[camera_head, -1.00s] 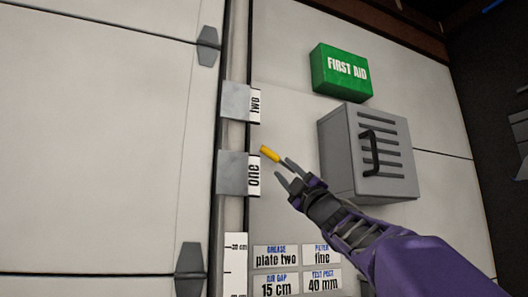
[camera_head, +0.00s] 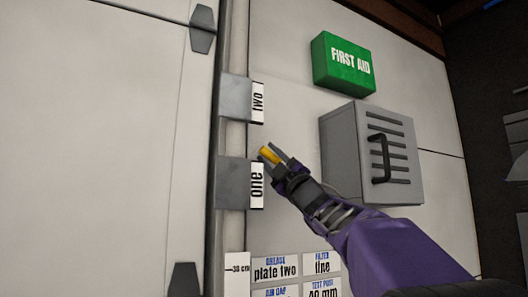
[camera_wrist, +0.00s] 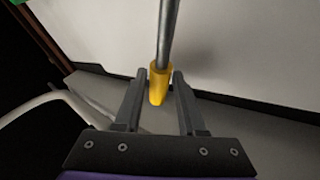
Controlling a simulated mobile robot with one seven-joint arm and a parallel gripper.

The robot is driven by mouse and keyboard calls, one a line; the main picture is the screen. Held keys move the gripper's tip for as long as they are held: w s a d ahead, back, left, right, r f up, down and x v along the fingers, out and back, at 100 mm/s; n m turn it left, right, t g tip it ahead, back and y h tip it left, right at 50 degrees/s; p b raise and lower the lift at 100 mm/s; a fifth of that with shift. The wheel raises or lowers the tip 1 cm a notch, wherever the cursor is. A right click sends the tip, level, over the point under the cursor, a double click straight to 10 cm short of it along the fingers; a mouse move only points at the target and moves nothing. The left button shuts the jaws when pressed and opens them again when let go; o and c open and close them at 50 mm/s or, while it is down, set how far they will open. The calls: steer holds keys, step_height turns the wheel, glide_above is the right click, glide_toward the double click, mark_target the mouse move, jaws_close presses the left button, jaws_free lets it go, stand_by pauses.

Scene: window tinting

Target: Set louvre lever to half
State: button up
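The lever has a yellow grip (camera_head: 268,155), which stands on the pale wall beside the plates marked "one" and "two". In the wrist view its yellow end (camera_wrist: 160,85) is on a grey rod (camera_wrist: 168,30). My gripper (camera_head: 271,152) is open, with one finger on each side of the yellow end. In the wrist view my gripper (camera_wrist: 160,76) shows narrow gaps beside the grip, and I cannot tell if either finger touches it. The lever's base and any setting marks are hidden or not visible.
A grey slatted box (camera_head: 371,155) with a black handle is on the wall right of my gripper. A green first aid box (camera_head: 343,64) is above. Plates "two" (camera_head: 236,98) and "one" (camera_head: 234,183) stick out at left. Labels (camera_head: 275,268) and a scale (camera_head: 237,275) are below.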

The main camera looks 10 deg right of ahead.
jaws_close()
steer(key=shift+r, duration=0.1)
stand_by(1.4)
